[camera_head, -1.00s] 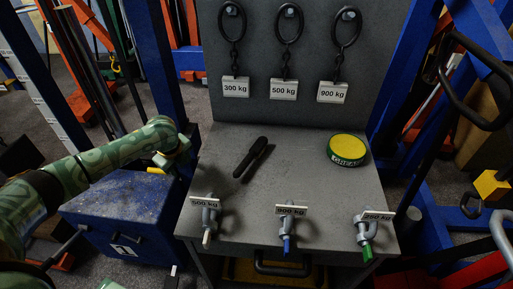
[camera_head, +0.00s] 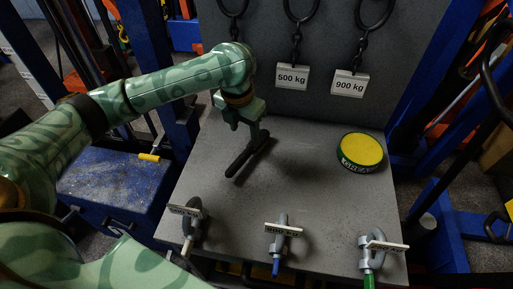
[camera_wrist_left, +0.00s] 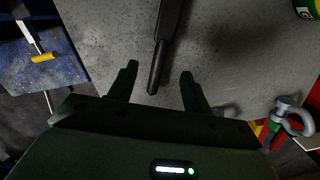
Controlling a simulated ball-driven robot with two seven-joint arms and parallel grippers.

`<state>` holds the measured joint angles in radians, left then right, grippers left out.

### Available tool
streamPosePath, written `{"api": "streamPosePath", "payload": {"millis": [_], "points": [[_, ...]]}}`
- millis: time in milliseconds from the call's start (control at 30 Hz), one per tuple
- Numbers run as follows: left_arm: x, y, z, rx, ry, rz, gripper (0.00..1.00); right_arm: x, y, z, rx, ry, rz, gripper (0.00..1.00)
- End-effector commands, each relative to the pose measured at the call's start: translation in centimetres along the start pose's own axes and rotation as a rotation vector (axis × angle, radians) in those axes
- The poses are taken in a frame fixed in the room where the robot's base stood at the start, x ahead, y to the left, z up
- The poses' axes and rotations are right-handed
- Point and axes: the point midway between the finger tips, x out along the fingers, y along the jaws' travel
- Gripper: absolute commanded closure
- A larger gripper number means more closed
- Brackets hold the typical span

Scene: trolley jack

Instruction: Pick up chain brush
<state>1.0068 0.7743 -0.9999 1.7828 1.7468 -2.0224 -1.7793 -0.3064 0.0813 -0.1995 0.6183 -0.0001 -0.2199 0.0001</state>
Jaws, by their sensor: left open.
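The chain brush (camera_head: 245,159) is a long black tool lying slantwise on the grey tabletop, left of its middle. My left gripper (camera_head: 251,132) is over the brush's far end and hides part of it in the head view. In the left wrist view the open fingers (camera_wrist_left: 158,84) show on either side of the brush's handle end (camera_wrist_left: 158,70), with a gap on both sides. I cannot tell how high the fingers are above the brush. My right gripper is in neither view.
A green and yellow grease tin (camera_head: 361,152) sits on the right of the grey table (camera_head: 310,190). Shackles with weight tags line the front edge, such as the middle one (camera_head: 281,232). Tagged chains hang on the back panel (camera_head: 330,35). A blue box (camera_head: 115,185) stands at left.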

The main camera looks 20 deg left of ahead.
Motion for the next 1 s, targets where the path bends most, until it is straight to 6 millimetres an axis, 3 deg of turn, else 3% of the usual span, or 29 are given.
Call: {"api": "streamPosePath", "payload": {"millis": [33, 100, 433, 667, 933, 1000], "points": [[2.0, 0.0, -0.1, -0.001, 0.006, -0.001, 0.51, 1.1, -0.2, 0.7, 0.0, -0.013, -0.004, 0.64], [3.3, 0.0, -0.1, -0.002, 0.005, -0.001, 0.51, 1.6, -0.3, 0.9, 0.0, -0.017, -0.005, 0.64], [5.9, -0.1, -0.1, -0.003, 0.002, -0.001, 0.51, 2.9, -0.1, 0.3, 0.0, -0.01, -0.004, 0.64], [9.9, -0.3, -0.2, -0.005, 0.004, 0.0, 0.51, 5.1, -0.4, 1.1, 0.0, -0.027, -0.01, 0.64], [10.0, -0.2, -0.1, -0.005, -0.003, 0.0, 0.51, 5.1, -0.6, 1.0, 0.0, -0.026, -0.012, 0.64], [10.0, -0.2, -0.1, -0.005, -0.003, 0.001, 0.7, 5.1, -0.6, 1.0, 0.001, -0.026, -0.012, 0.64]]}}
